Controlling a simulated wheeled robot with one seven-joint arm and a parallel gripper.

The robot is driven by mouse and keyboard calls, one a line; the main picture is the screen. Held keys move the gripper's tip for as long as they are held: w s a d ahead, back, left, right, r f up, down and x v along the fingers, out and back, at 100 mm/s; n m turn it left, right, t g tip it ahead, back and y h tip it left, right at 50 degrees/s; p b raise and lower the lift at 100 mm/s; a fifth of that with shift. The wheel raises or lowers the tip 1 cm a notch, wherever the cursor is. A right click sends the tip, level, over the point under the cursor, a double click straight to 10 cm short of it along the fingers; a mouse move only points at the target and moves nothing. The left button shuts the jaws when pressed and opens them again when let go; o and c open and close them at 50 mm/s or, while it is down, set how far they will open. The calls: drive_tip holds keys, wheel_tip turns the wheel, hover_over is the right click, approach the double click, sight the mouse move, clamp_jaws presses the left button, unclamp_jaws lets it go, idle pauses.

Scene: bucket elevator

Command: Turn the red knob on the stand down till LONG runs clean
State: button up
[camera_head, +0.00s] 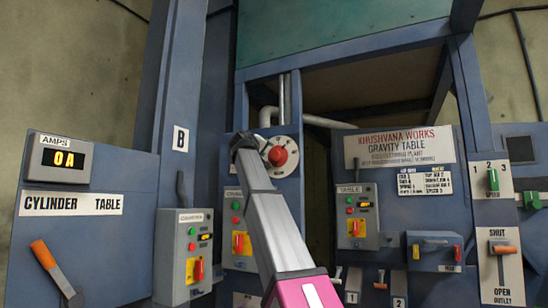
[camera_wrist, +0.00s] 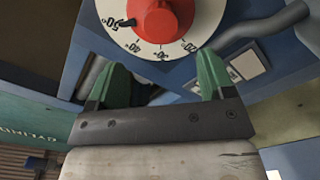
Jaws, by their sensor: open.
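The red knob (camera_head: 278,156) sits on a pale round dial on the blue stand, just right of my arm's dark end in the head view. In the wrist view the red knob (camera_wrist: 163,16) is at the top, cut by the frame edge. Its dial (camera_wrist: 188,50) shows numbers from 20 to 50, and a dark pointer lies near 50. My gripper (camera_wrist: 161,72) has two green fingers spread apart, pointing toward the dial, with nothing between them. The knob lies beyond the fingertips, apart from them. I cannot make out a LONG label.
Control boxes (camera_head: 184,258) with buttons and red-yellow switches flank my arm. An AMPS display (camera_head: 63,158) reads 0A at left, above an orange lever (camera_head: 44,254). The Gravity Table panel (camera_head: 405,147) and a SHUT/OPEN outlet lever (camera_head: 502,249) are at right. Grey pipes run near the dial.

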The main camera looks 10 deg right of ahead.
sight(274, 155)
drive_tip(key=x, duration=0.9)
drive_tip(key=shift+w+d, duration=0.2)
drive_tip(key=shift+w, duration=0.1)
drive_tip(key=shift+c, duration=0.2)
drive_tip(key=c, duration=0.9)
